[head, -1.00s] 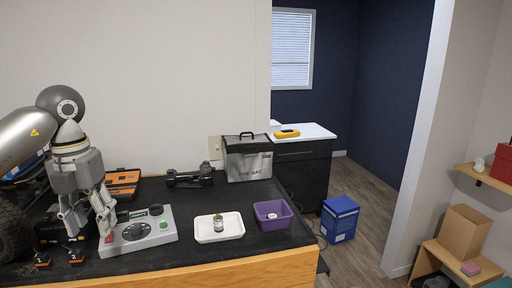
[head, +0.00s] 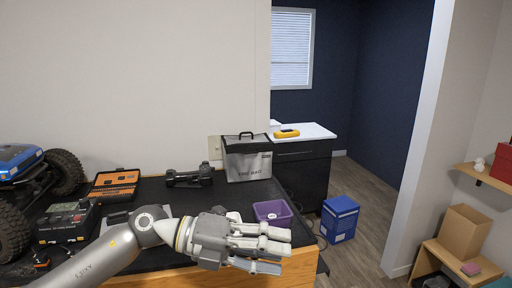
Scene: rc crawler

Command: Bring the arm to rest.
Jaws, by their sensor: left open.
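My left gripper (head: 262,246) reaches in from the lower left, lying nearly level over the front edge of the black-topped bench (head: 150,189). Its fingers point right, are apart and hold nothing. My left arm and gripper hide the white tray and most of the grey control box. The purple bin (head: 273,212) is just behind the fingertips; I cannot tell whether they touch it. My right gripper is not in view.
A blue crawler (head: 22,160) with big black tyres, a charger box (head: 67,222) and an orange tool case (head: 114,184) are at the left. A grey bag (head: 247,160) stands at the back. A blue box (head: 339,219) is on the floor, right of the bench.

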